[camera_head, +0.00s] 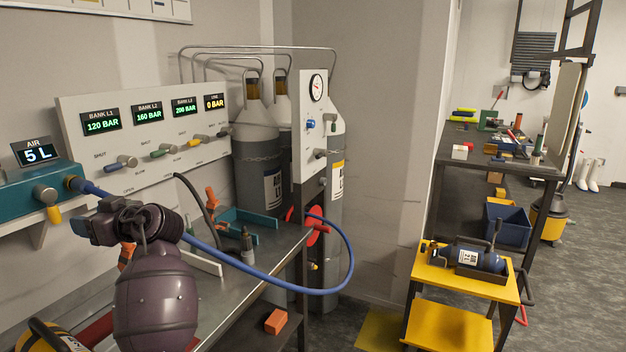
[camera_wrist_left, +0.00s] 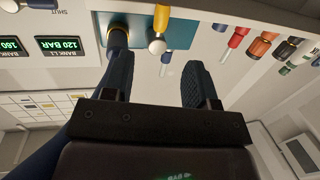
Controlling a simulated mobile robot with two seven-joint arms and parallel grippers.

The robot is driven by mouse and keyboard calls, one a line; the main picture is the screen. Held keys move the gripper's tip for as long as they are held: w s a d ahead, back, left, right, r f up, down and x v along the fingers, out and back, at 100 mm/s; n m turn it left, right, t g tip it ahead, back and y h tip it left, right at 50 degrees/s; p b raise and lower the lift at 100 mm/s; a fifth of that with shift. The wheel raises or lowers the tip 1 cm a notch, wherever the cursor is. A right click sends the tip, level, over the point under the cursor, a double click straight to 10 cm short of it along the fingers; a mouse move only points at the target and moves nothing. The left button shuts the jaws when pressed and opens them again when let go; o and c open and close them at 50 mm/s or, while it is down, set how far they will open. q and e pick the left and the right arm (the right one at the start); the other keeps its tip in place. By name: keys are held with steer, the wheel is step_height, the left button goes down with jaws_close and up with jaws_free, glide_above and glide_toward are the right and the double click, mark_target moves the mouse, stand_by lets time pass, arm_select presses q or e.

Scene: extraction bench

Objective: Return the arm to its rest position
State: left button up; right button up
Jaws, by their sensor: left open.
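My left arm (camera_head: 155,290) reaches up from the bottom left over the bench. Its gripper (camera_head: 84,226) is in front of the teal air panel (camera_head: 18,196), just right of the yellow-handled valve (camera_head: 50,204). In the left wrist view the gripper (camera_wrist_left: 157,78) is open, with nothing between its two dark fingers. The blue hose (camera_head: 275,287) is plugged into the teal panel at a brass fitting (camera_head: 74,184). The fitting also shows in the wrist view (camera_wrist_left: 118,38), at the tip of one finger; I cannot tell whether they touch. My right gripper is out of view.
A white valve panel (camera_head: 75,122) with displays stands behind the arm. The hose loops past the bench (camera_head: 268,258) towards a red wheel (camera_head: 317,226) by the grey cylinders (camera_head: 258,165). A yellow step stand (camera_head: 447,279) bears a dark cylinder (camera_head: 466,254). Floor is open at right.

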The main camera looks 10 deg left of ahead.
arm_select(q)
steer(key=w+d+m+t+h, duration=0.4)
steer(key=w+d+m+t, duration=0.4)
steer(key=m+t, duration=0.35)
steer(key=s+d+f+m+t+h, duration=0.3)
steer(key=d+f+m+t+h, duration=0.15)
steer(key=d+f+h, duration=0.6)
steer(key=s+d+f+m+g+h, duration=0.1)
steer(key=s+d+f+g, duration=0.1)
steer(key=s+f, duration=0.9)
steer(key=s+d+f+m+g+h, duration=0.1)
steer(key=s+d+f+g+h, duration=0.1)
steer(key=s+f, duration=1)
step_height(320, 180, down, 3)
steer(key=shift+d+r+g, duration=0.15)
steer(key=shift+d+g, duration=0.25)
steer(key=shift+d, duration=0.45)
steer(key=shift+g+y, duration=0.25)
steer(key=shift+g, duration=0.65)
steer(key=s+f, duration=0.1)
steer(key=s, duration=0.2)
steer(key=s+f, duration=0.2)
steer(key=s+a+f, duration=0.1)
steer(key=s+f, duration=0.1)
steer(key=s, duration=0.1)
steer(key=shift+s, duration=0.35)
steer(key=shift+c, duration=0.3)
